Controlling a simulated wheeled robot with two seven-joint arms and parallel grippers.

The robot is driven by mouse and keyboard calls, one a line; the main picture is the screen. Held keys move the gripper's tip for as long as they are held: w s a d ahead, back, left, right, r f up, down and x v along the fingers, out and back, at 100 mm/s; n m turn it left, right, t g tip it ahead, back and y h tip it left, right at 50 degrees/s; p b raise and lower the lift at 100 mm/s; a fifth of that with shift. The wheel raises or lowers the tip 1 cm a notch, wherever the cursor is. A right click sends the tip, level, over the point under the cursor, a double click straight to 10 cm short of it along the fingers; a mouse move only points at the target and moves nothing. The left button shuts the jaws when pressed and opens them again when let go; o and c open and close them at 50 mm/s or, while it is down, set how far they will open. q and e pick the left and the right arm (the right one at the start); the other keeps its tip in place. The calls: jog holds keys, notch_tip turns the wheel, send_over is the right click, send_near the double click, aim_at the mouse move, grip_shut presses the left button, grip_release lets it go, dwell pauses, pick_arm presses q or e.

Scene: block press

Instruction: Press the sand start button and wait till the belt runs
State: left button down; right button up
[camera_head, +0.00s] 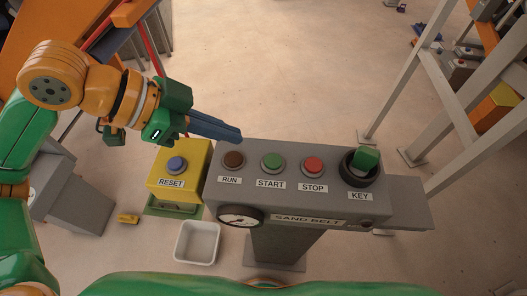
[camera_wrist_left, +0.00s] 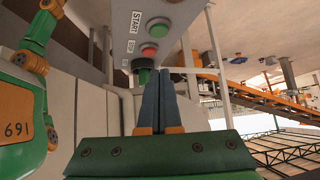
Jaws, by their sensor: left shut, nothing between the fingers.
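The grey sand belt panel (camera_head: 207,187) carries a dark brown RUN lamp (camera_head: 234,159), a green START button (camera_head: 272,163), a red STOP button (camera_head: 313,166) and a green key switch (camera_head: 367,159). The RUN lamp looks unlit. My left gripper (camera_head: 239,135) is shut and empty, its blue fingers near the panel's far edge, behind RUN and apart from START. In the left wrist view, START (camera_wrist_left: 158,27) and STOP (camera_wrist_left: 149,50) lie beyond the shut fingertips (camera_wrist_left: 161,73). My right gripper is not in view.
A yellow box with a blue RESET button (camera_head: 177,165) stands left of the panel. A gauge (camera_head: 240,216) is on the panel front. A white bin (camera_head: 198,242) sits on the floor. Pale posts (camera_head: 437,90) stand at the right. Floor behind the panel is clear.

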pick_arm(q)
send_over(279, 160)
jog(key=s+a, duration=0.2)
jog(key=a, duration=0.1)
jog(key=f, duration=0.5)
jog(key=shift+w+a+p, duration=0.1)
jog(key=shift+w+p, duration=0.15)
jog(key=shift+p, duration=0.15)
notch_tip(279, 160, down, 4)
jog(key=shift+w+r, duration=0.1)
jog(key=shift+w, duration=0.05)
jog(key=shift+f, duration=0.5)
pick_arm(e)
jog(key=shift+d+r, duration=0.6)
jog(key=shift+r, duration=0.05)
